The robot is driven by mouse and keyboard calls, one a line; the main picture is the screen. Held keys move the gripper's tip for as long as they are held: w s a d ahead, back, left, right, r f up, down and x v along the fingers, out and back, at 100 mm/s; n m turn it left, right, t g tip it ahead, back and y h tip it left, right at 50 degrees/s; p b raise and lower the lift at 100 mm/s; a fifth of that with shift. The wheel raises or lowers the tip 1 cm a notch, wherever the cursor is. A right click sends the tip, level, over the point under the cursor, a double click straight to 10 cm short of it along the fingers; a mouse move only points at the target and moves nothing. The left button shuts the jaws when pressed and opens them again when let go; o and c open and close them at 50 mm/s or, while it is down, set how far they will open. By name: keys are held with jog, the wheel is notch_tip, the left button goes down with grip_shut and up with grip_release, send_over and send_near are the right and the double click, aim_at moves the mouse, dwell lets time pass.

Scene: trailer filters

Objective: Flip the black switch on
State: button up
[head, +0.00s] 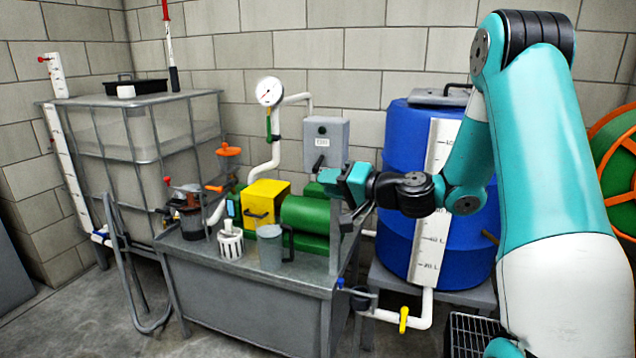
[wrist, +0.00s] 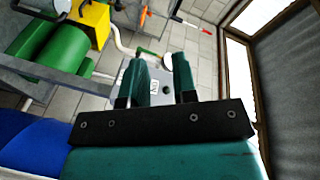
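A grey box (head: 327,140) with a small white label is on the block wall. A black lever-like switch (head: 318,164) sticks out at its lower left in the head view. My gripper (head: 335,178) is in front of and just below the box, apart from the switch as far as I can see. In the wrist view my gripper (wrist: 163,78) has its two teal fingers spread with nothing held. The grey box (wrist: 155,98) shows between and beyond them, with its label and a dark round spot. The switch itself is not clear in the wrist view.
A metal bench (head: 250,280) below carries a green motor (head: 305,215), a yellow box (head: 265,200), a grey jug (head: 269,248) and a white basket (head: 230,243). A blue barrel (head: 400,150) stands right of the box. A gauge (head: 269,92) on white pipe is left of it.

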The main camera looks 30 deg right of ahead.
aim_at(318, 163)
jog(key=d+f+m+t+h, duration=0.3)
jog(key=d+m+h, duration=0.15)
jog(key=d, duration=0.55)
jog(key=w+a+p, duration=0.1)
jog(key=w+p, duration=0.1)
jog(key=w, duration=0.3)
jog(key=w+p, duration=0.2)
jog(key=w, duration=0.4)
jog(key=w+a+p, duration=0.1)
jog(key=w+p, duration=0.1)
jog(key=w, duration=0.4)
jog(key=shift+a+r, duration=0.2)
jog(key=shift+a, duration=0.1)
grip_shut()
